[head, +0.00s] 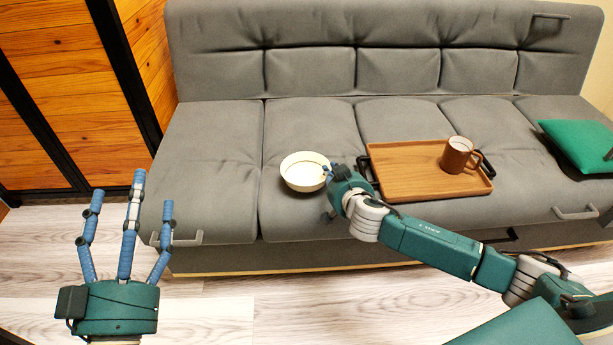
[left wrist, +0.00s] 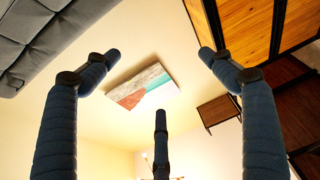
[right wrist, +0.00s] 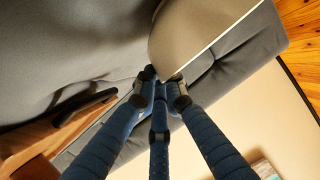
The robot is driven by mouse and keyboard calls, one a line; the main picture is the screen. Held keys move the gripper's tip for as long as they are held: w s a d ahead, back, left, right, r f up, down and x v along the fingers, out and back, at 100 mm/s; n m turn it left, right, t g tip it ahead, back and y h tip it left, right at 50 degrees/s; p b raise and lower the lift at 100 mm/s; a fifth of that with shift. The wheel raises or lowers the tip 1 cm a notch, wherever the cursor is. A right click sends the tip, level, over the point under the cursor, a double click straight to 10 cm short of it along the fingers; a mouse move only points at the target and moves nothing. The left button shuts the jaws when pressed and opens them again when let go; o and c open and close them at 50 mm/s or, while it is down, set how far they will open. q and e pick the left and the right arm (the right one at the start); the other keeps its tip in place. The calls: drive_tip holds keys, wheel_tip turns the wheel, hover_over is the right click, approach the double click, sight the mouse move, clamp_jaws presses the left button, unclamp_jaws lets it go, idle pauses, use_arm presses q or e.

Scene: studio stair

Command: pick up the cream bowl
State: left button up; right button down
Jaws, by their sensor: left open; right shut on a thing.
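The cream bowl (head: 304,172) is on the grey sofa seat, left of the wooden tray, and looks about upright. My right gripper (head: 329,175) reaches it from the right, with its fingers at the bowl's right rim. In the right wrist view the fingers (right wrist: 160,85) are closed together on the edge of the bowl (right wrist: 195,35), which fills the upper middle. Whether the bowl touches the seat is hard to tell. My left gripper (head: 127,210) is open and empty, fingers upward, in front of the sofa's left end. Its spread fingers also show in the left wrist view (left wrist: 160,90).
A wooden tray (head: 420,188) with dark handles lies right of the bowl, close to my right gripper. A brown mug (head: 457,156) stands on it. A green cushion (head: 575,143) lies at the right end of the grey sofa (head: 215,150). The seat left of the bowl is clear.

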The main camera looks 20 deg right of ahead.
drive_tip(key=shift+r, duration=0.2)
drive_tip(key=shift+r, duration=0.15)
